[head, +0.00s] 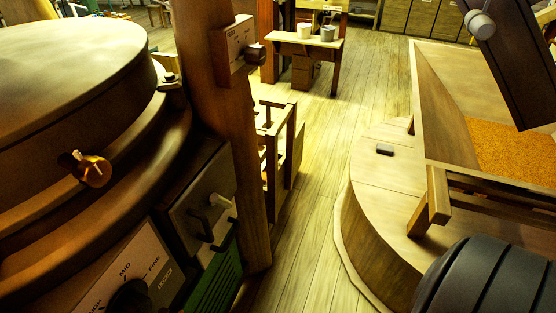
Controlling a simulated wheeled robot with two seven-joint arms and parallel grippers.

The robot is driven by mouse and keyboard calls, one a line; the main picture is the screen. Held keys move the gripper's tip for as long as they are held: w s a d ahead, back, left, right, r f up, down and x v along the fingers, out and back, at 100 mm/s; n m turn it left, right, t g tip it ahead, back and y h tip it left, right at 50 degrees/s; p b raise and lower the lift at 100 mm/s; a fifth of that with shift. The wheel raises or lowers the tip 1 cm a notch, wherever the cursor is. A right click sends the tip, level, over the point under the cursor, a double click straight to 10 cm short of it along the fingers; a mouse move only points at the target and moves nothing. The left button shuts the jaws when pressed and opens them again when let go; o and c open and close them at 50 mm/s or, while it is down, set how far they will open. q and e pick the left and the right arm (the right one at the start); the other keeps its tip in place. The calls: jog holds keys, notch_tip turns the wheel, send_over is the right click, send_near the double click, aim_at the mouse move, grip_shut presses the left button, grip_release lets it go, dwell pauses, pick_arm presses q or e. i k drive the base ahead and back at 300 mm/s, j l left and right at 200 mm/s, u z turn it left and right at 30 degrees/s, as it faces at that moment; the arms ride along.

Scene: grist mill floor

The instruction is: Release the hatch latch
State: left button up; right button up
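A grey metal hatch (188,196) is set low in the side of the round wooden mill casing, at the left of the head view. It has a dark bar handle (199,224). Neither of my grippers shows in this view, and nothing touches the hatch.
A dial panel (128,280) sits left of the hatch, and a thick wooden post (222,120) stands just right of it. A wooden bin (435,95) with grain (510,150) is at right. The plank floor (335,170) between is clear. A small table (305,45) stands behind.

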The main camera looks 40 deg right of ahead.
aim_at(214, 198)
jog(key=z, duration=0.8)
